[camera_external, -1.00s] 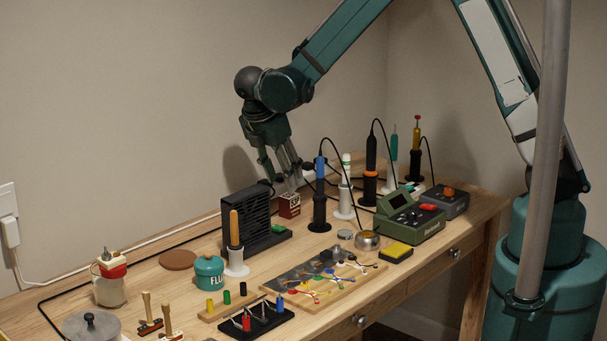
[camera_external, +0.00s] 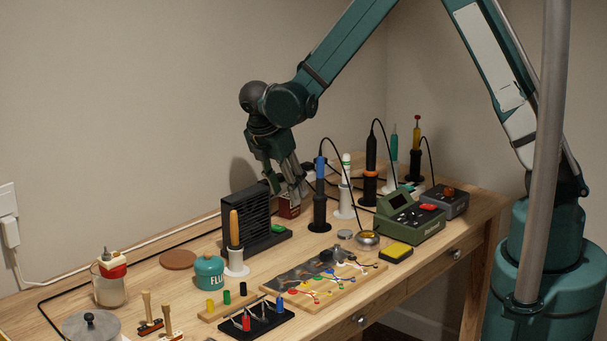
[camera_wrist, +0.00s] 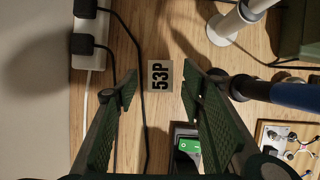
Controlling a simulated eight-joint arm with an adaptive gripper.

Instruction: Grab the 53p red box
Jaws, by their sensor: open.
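The red box (camera_external: 287,211) stands on the table behind the black fan unit, partly hidden by my gripper in the external view. In the wrist view the top of the 53P box (camera_wrist: 160,77) shows as a pale face with dark "53P" lettering. My gripper (camera_external: 290,194) points down over the box in the external view. In the wrist view my gripper (camera_wrist: 161,80) is open, with one green finger on each side of the box's top. A gap shows between each finger and the box, and I cannot tell how far down the fingertips reach.
The black fan unit (camera_external: 246,218) stands just in front of the box. A blue-handled iron in a black stand (camera_external: 320,208) and a white stand (camera_external: 345,203) are to the right. A power strip (camera_wrist: 90,38) and black cables lie along the wall side.

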